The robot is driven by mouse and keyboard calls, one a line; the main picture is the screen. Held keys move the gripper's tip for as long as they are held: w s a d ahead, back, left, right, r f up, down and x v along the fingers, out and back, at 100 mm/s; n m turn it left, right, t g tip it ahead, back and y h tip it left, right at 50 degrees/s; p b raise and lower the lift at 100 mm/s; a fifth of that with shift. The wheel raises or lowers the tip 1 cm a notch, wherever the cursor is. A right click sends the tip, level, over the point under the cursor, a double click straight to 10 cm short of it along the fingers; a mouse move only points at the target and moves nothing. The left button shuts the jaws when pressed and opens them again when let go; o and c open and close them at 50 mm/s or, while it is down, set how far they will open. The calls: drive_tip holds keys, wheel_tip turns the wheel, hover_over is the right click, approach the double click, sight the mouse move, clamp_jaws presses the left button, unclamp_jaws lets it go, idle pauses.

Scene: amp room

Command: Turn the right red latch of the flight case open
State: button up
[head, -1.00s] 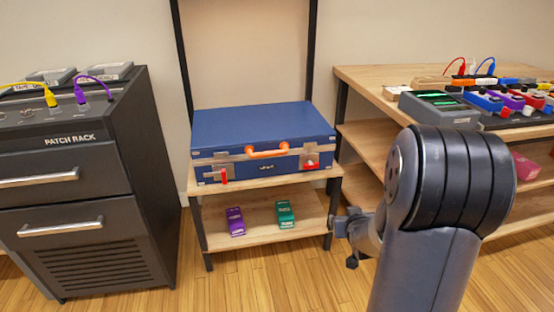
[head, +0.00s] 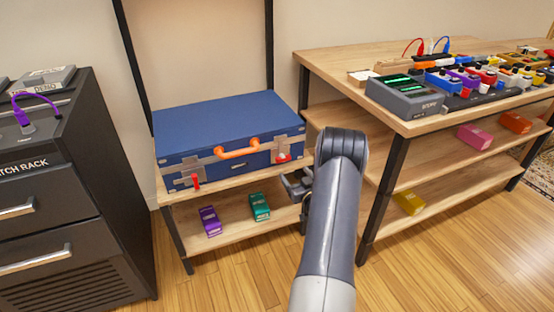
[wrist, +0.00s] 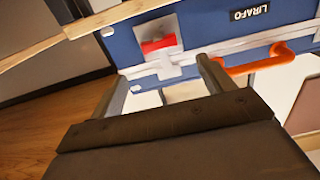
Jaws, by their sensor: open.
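The blue flight case (head: 225,125) lies shut on the upper board of a small wooden stand. Its right red latch (head: 283,157) sits on a metal plate at the front right. In the wrist view, where the case appears upside down, this red latch (wrist: 158,45) lies roughly level. The left red latch (head: 196,182) hangs down. My gripper (head: 297,185) is at the front right of the case, below the right latch. In the wrist view my gripper (wrist: 160,70) is open and empty. Its fingers point at the case front, one on each side of the latch plate, seemingly apart from it.
An orange handle (head: 236,150) is between the latches. Purple (head: 210,220) and green (head: 260,207) pedals lie on the lower board. A black patch rack (head: 80,190) stands left. A wooden bench (head: 400,125) with pedals stands close right. Floor is free in front.

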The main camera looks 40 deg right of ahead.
sight(284, 159)
drive_tip(key=b+x, duration=0.1)
drive_tip(key=x, duration=0.8)
drive_tip(key=shift+w+b, duration=0.25)
drive_tip(key=shift+b, duration=0.05)
drive_tip(key=shift+c, duration=0.5)
drive_tip(key=c, duration=0.9)
